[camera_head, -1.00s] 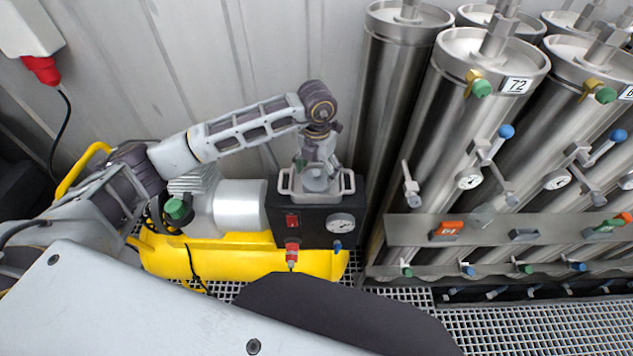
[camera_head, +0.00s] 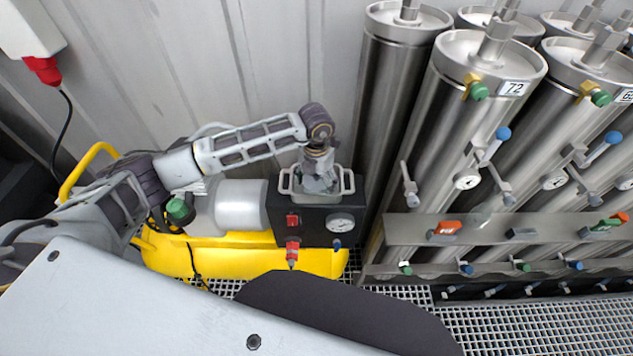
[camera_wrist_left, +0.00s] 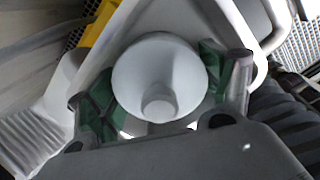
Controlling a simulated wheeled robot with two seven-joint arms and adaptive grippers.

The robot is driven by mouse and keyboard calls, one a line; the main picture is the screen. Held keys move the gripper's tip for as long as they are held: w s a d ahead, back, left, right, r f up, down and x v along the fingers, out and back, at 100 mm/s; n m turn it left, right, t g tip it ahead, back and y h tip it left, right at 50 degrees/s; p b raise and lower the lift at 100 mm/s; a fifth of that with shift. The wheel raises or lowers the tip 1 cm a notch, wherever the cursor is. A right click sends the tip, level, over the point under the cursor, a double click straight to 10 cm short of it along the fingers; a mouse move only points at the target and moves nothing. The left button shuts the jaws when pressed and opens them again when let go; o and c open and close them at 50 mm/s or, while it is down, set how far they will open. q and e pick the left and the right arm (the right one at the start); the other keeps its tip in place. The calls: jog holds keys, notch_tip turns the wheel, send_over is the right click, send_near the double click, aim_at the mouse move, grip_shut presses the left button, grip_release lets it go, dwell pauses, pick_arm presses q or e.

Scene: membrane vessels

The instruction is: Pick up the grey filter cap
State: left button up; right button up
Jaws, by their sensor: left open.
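The grey filter cap (camera_wrist_left: 160,78), a smooth round cone with a small knob, fills the middle of the left wrist view. My left gripper (camera_wrist_left: 157,104) is open, with green-padded fingers on both sides of the cap. Whether the pads touch it I cannot tell. In the head view my left gripper (camera_head: 318,180) points down into the metal tray on top of the black pump box (camera_head: 313,224). The gripper hides most of the cap there. My right gripper is not in view.
The tray's raised metal handles (camera_head: 285,181) stand close around the gripper. The box sits by a yellow base (camera_head: 220,258) with a silver motor (camera_head: 240,205). Tall steel vessels (camera_head: 395,100) stand close on the right. A ribbed wall (camera_head: 200,60) lies behind.

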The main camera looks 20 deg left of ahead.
pick_arm(q)
jog(key=c, duration=0.6)
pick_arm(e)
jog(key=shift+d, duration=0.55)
pick_arm(q)
jog(key=shift+r, duration=0.1)
jog(key=shift+c, duration=0.2)
notch_tip(320, 180, up, 8)
jog(key=shift+r+b, duration=0.25)
jog(key=shift+b, duration=0.4)
jog(key=shift+r, duration=0.7)
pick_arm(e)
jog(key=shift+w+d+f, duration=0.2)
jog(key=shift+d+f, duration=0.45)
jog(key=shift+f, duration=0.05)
